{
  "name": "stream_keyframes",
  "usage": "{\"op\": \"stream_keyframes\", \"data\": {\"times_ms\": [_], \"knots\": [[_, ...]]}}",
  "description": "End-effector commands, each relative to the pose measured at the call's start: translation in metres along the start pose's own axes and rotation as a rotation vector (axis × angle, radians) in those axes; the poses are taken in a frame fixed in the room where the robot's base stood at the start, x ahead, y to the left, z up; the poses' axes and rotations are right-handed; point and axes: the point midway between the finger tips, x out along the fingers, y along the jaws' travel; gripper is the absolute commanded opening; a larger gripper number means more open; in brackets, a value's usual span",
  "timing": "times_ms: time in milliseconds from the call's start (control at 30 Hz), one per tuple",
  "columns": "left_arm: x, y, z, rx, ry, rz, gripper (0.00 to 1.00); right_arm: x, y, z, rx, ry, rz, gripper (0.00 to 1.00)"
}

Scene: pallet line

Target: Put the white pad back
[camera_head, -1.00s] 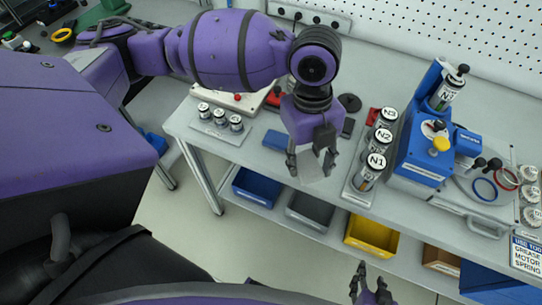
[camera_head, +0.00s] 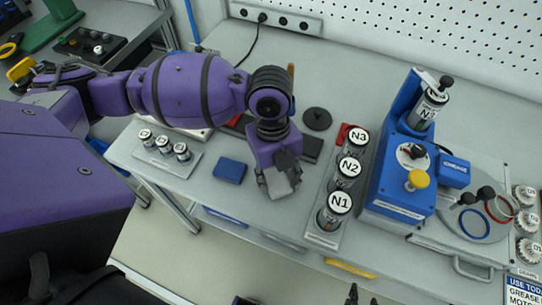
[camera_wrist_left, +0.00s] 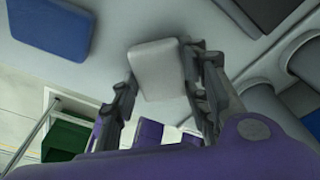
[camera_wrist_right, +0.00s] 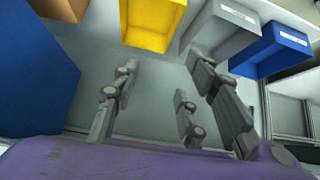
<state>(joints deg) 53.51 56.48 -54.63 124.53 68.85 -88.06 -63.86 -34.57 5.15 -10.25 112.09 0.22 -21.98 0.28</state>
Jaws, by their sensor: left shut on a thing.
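The white pad (camera_head: 283,183) is a pale, thin square block. My left gripper (camera_head: 279,182) is shut on it, and in the left wrist view the white pad (camera_wrist_left: 158,68) sits between the two fingers. The gripper is over the front part of the bench, between the blue pad (camera_head: 229,170) and the can holder. A dark pad (camera_head: 312,149) lies just behind it to the right. My right gripper (camera_wrist_right: 155,85) is open and empty, low in front of the bench; only its tips show at the bottom of the head view.
A holder with cans N1 (camera_head: 336,210), N2 and N3 stands right of my left gripper. A blue grease machine (camera_head: 400,180) is further right. Small cans on a plate (camera_head: 160,157) are at left. Bins, including a yellow bin (camera_wrist_right: 153,22), sit below the bench.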

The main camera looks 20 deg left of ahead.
Motion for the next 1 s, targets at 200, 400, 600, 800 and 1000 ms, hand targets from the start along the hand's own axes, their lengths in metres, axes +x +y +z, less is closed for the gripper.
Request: {"op": "stream_keyframes", "data": {"times_ms": [200,400,600,800,1000], "knots": [[0.005,-0.002,0.003,0.005,-0.002,-0.003,0.18,0.007,0.007,-0.021,0.001,0.047,0.014,0.40],[0.008,-0.002,0.003,0.004,-0.002,-0.003,0.18,0.005,0.002,-0.016,0.011,0.036,0.010,0.40],[0.010,-0.002,0.003,0.004,-0.001,-0.003,0.59,0.006,-0.001,-0.013,0.011,0.031,0.005,0.40],[0.010,-0.002,0.003,0.004,-0.002,-0.003,0.61,0.005,0.001,-0.010,0.005,0.024,0.004,0.40],[0.005,-0.002,0.003,0.004,-0.004,-0.005,0.61,0.005,0.003,-0.011,-0.001,0.025,0.005,0.40]]}}
